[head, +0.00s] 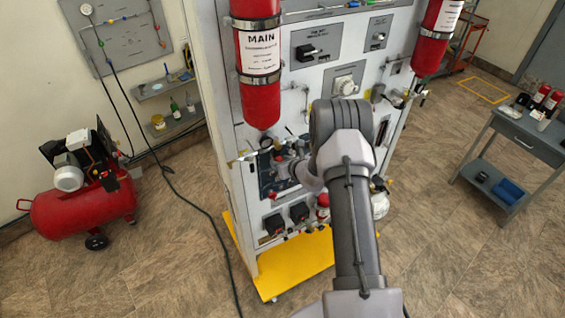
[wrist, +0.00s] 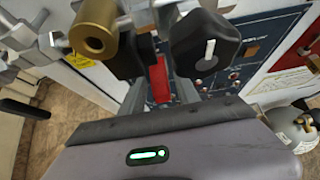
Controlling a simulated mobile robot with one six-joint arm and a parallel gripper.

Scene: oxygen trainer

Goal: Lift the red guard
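In the wrist view a red upright piece (wrist: 159,80), which looks like the red guard, shows beyond my gripper (wrist: 160,98), in the gap between its two grey fingers. The fingers stand apart, and I see no clear contact with the red piece. The fingertips are partly hidden behind black knobs and dark parts. In the head view my arm reaches to the lower part of the white trainer panel (head: 225,120), at a dark blue sub-panel (head: 268,184). There my wrist hides the guard, and the fingers cannot be made out.
Close to the fingers in the wrist view are a black knob with a white mark (wrist: 205,44) and a brass cylinder (wrist: 95,30). A red MAIN cylinder (head: 259,75) hangs above the work area. A red compressor (head: 85,208) and a grey cart (head: 522,138) stand well aside.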

